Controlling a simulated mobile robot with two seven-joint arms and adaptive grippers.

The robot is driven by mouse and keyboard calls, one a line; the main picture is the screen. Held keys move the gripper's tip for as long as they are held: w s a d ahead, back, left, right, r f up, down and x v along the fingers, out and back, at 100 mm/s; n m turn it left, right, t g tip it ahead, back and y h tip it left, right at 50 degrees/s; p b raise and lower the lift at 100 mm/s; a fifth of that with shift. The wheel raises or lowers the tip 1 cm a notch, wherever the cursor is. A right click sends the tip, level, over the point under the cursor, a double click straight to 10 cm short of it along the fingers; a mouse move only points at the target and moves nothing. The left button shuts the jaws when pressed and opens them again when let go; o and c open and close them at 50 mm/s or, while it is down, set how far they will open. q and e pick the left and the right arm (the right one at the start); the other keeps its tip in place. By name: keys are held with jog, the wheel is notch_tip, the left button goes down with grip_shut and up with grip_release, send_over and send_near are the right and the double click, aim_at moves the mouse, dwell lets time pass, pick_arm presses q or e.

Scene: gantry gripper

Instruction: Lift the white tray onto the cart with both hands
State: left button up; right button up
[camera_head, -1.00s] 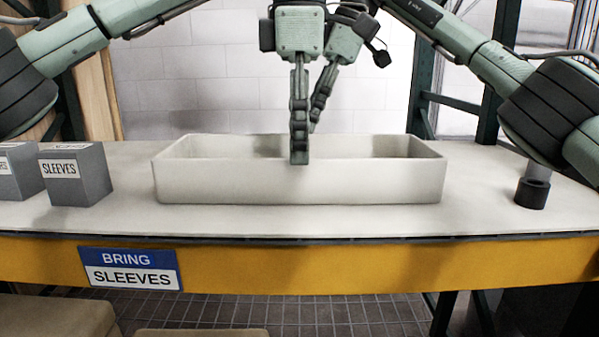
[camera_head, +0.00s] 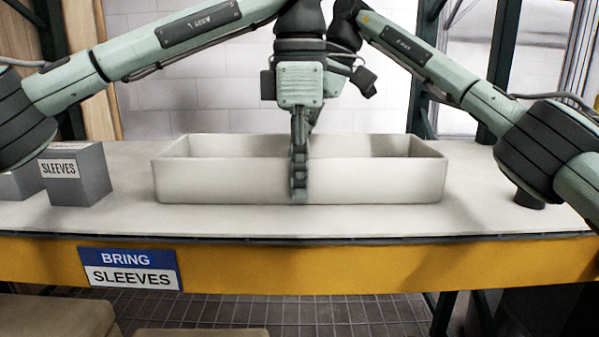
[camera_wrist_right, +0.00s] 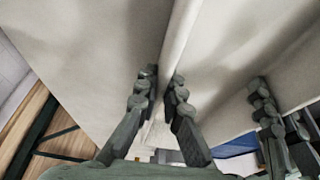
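The white tray (camera_head: 230,180) is a long open box standing level on the table. My left gripper (camera_head: 299,195) points down at the middle of its near long wall, one finger in front of the wall's outer face. It also shows in the right wrist view (camera_wrist_right: 276,105), its two fingers apart with a wall edge between them. My right gripper (camera_wrist_right: 161,82) has its two fingers apart, with a tray wall edge running close between them; firm contact cannot be told. In the head view it is mostly hidden behind the left one. No cart can be made out.
Grey boxes labelled SLEEVES (camera_head: 76,175) stand on the table left of the tray. A dark cylinder (camera_head: 528,199) is at the right, partly behind my right arm. A yellow table edge (camera_head: 350,263) carries a blue and white sign (camera_head: 130,269).

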pick_arm(q)
jog(key=shift+r, duration=0.15)
grip_shut()
pick_arm(e)
jog(key=shift+r, duration=0.2)
grip_shut()
